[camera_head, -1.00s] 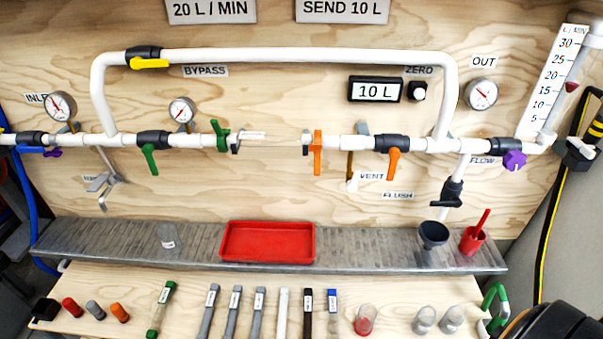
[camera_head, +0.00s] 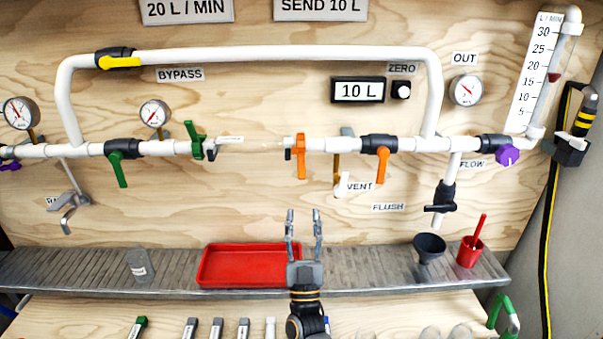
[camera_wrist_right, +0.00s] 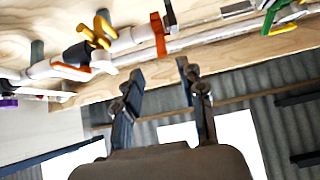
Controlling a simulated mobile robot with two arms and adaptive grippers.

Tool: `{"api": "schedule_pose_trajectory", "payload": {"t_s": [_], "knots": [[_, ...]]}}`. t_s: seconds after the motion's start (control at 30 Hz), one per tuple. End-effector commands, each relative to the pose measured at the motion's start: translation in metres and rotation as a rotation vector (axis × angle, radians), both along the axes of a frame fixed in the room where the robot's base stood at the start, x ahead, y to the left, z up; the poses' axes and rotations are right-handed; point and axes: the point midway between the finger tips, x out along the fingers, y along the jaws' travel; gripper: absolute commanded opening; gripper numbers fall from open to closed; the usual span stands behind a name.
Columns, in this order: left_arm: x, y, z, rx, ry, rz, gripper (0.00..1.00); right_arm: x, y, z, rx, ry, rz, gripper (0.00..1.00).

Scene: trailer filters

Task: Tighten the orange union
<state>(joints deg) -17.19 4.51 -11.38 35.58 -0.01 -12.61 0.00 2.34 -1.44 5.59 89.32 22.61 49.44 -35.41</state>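The orange union (camera_head: 301,156) sits on the white pipe at the right end of a clear section, with its wing upright. In the right wrist view an orange winged part shows on the pipe (camera_wrist_right: 158,35), ahead of the fingers. My right gripper (camera_head: 304,222) is open and empty, fingers pointing up, below the union and in front of the shelf's red tray. It is apart from the union. In the right wrist view its two fingers (camera_wrist_right: 155,85) are spread with nothing between them. My left gripper is not in view.
A green union (camera_head: 196,140) is at the left end of the clear section. An orange-handled valve (camera_head: 382,160) and a vent outlet (camera_head: 340,184) are close on the right. The red tray (camera_head: 215,280), black funnel (camera_head: 429,246) and red cup (camera_head: 469,252) stand on the shelf.

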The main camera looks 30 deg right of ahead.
Motion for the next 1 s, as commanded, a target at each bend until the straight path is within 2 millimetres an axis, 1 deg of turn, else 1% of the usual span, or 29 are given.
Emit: {"api": "schedule_pose_trajectory", "payload": {"t_s": [0.03, 0.2, 0.4, 0.5, 0.7, 1.0], "knots": [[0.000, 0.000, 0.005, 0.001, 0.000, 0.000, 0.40, 0.006, -0.004, 0.011, -0.002, -0.003, 0.000, 0.40], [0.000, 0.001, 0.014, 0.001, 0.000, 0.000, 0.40, 0.028, -0.017, 0.037, -0.003, -0.001, 0.001, 0.40], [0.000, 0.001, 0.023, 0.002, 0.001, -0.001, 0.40, 0.053, -0.032, 0.065, -0.002, 0.001, 0.001, 0.40], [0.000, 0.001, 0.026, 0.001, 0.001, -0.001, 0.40, 0.062, -0.038, 0.074, -0.002, 0.003, 0.002, 0.40], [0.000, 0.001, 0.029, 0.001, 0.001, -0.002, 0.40, 0.072, -0.044, 0.084, -0.001, 0.004, 0.003, 0.40], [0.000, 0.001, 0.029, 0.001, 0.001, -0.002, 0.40, 0.074, -0.044, 0.085, 0.000, 0.005, 0.003, 0.40]]}}
